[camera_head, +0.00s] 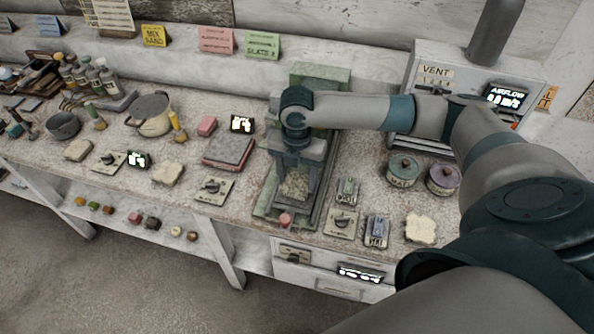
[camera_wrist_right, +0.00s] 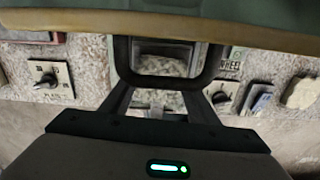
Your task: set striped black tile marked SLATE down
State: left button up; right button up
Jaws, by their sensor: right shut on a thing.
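My right gripper (camera_head: 296,185) reaches down over the green machine (camera_head: 262,209) in the middle of the bench. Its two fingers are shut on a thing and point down. In the right wrist view the gripper (camera_wrist_right: 166,88) shows dark fingers with a dark bar between them, and speckled material beyond. I cannot make out stripes or the word SLATE, so the held tile's face is hidden or too small to tell. I cannot tell whether it touches the surface below. My left gripper is not in view.
Right of the machine are a small labelled block (camera_head: 347,190), a dial plate (camera_head: 342,223), another labelled block (camera_head: 376,231), a pale slab (camera_head: 420,229) and two lidded pots (camera_head: 403,170). A book-like block (camera_head: 228,151) lies left. The grey VENT box (camera_head: 432,72) stands behind.

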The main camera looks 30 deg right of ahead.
jog(key=shift+p, duration=1.05)
dwell(1.1)
jog(key=shift+f, duration=0.65)
dwell(0.9)
jog(key=o, duration=1.3)
jog(key=shift+r+p, duration=2)
jog(key=shift+p, duration=0.3)
jog(key=shift+s+f, duration=0.1)
jog(key=shift+s, duration=0.05)
